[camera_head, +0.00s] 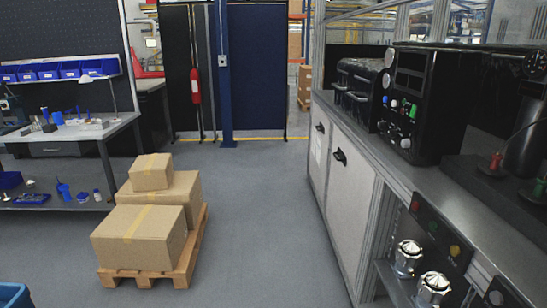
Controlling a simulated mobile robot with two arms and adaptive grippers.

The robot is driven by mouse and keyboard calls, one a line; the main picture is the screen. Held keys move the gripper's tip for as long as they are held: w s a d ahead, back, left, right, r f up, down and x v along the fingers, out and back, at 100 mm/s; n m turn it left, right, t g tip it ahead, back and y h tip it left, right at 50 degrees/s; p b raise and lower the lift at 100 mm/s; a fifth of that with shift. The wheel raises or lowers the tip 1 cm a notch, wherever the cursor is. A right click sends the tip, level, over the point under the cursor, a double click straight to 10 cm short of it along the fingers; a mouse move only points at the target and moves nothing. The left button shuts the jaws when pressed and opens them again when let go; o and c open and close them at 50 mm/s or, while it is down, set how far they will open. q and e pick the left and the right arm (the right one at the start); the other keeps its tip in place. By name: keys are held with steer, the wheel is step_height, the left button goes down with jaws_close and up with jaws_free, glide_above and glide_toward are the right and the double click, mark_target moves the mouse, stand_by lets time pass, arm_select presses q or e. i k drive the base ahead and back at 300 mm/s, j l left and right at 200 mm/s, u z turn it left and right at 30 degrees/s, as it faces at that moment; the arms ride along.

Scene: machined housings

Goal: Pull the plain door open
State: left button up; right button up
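Two white cabinet doors sit side by side under the grey worktop on the right. The nearer one is the plain door (347,205), with a black handle (339,156) near its top and no label that I can see. The farther door (314,165) has a black handle (320,127) and what looks like a pale sheet on its face. Both doors look closed, seen at a steep angle. Neither of my grippers shows in this view.
Boxes (138,236) stand on a wooden pallet (190,262) at the left, with clear floor (258,215) between them and the doors. Black machines (417,100) stand on the worktop (405,180). An open bay with metal knobs (407,256) is nearer, and a blue post (222,75) stands behind.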

mark_target(351, 177)
steer(key=i+z, duration=0.1)
steer(key=i, duration=0.6)
steer(key=i+j+z, duration=0.1)
steer(key=i, duration=0.6)
steer(key=i+j+z, duration=0.1)
steer(key=i, duration=0.6)
steer(key=j, duration=0.1)
